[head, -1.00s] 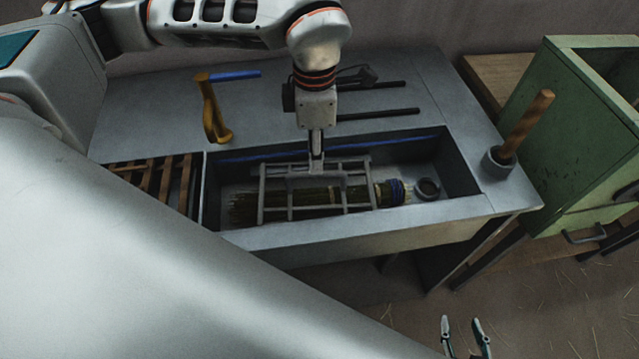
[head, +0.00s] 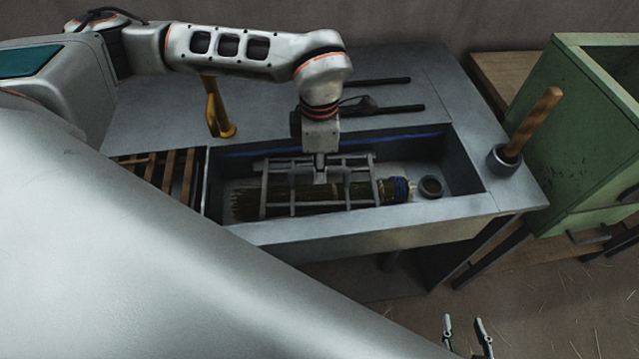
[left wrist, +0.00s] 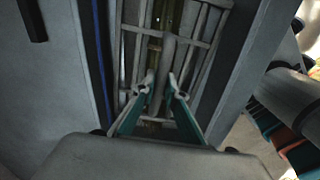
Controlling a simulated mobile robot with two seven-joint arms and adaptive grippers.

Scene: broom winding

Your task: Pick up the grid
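The grey metal grid (head: 292,188) sits in the sunken basin of the workbench (head: 470,190), over a bundle of dark green bristles (head: 320,196) with a blue binding at its right end. My left gripper (head: 320,174) points down at the middle of the grid; its fingertips are hard to make out in the head view. In the left wrist view its two fingers (left wrist: 161,88) are apart, on either side of the grid's middle bar (left wrist: 166,55). Contact cannot be told. My right gripper (head: 466,336) shows only its fingertips at the bottom edge, apart and empty.
A slatted wooden rack (head: 165,178) lies left of the basin. A dark ring (head: 430,186) is in the basin. A wooden handle (head: 532,122) stands in a cup at right, near a green cabinet (head: 580,130).

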